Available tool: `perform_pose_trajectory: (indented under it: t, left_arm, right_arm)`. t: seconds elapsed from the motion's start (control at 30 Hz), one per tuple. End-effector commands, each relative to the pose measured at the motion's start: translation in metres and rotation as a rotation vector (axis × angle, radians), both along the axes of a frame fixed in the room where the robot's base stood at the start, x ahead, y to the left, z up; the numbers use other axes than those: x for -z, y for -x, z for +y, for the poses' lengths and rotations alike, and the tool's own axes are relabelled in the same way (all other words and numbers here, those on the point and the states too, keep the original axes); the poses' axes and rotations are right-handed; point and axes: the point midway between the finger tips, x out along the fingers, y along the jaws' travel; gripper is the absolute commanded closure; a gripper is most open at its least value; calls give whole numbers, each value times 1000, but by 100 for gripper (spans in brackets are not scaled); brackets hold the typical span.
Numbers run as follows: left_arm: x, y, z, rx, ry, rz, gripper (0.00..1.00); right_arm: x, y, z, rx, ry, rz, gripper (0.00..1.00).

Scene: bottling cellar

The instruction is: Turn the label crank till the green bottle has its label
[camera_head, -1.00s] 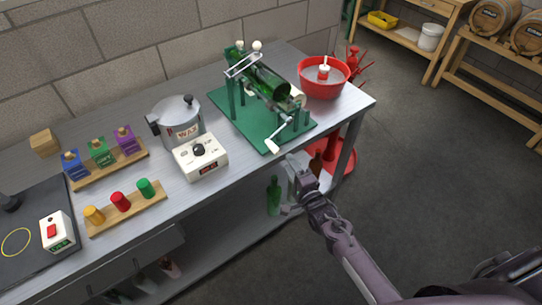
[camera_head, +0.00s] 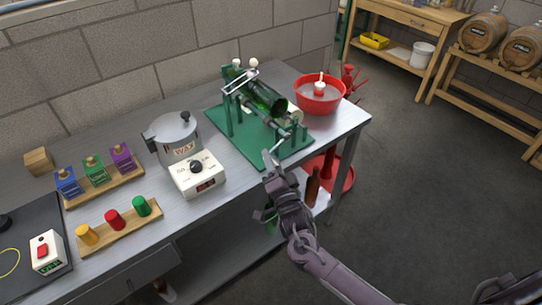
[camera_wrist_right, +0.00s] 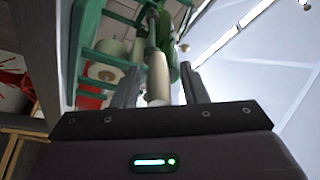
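The green bottle (camera_head: 262,96) lies on its side on the green labelling machine (camera_head: 222,122), near the table's far right corner. I see no label on its visible side. A white label roll (camera_head: 295,113) sits beside it. The crank is at the machine's front, its handle largely hidden by my right gripper (camera_head: 274,165) in the head view. In the right wrist view the pale crank handle (camera_wrist_right: 158,75) stands between the two fingers of my right gripper (camera_wrist_right: 160,92), with a gap visible beside it; the fingers are open around it. My left gripper is out of view.
A red bowl (camera_head: 320,97) stands right of the machine. A wax pot (camera_head: 176,140) and a white control box (camera_head: 197,175) stand to its left. Wooden racks with pegs (camera_head: 120,232) and stamps are farther left. Bottles are under the table; the floor at right is clear.

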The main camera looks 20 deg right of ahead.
Motion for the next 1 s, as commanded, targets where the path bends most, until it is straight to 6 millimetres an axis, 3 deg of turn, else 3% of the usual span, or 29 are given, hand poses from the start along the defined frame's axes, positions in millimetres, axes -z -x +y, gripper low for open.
perform_pose_trajectory:
  t: [0.13, 0.4, 0.7, 1.0]
  left_arm:
    - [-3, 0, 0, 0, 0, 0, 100]
    - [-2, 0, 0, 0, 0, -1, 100]
    - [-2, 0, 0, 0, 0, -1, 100]
    - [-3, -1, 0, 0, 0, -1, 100]
  right_arm:
    - [-3, -10, 0, 0, 1, 0, 61]
    - [-2, -11, 0, 0, 0, 0, 61]
    - [-2, -11, 0, -1, 0, -1, 100]
    - [-4, -11, 1, -1, -1, -4, 100]
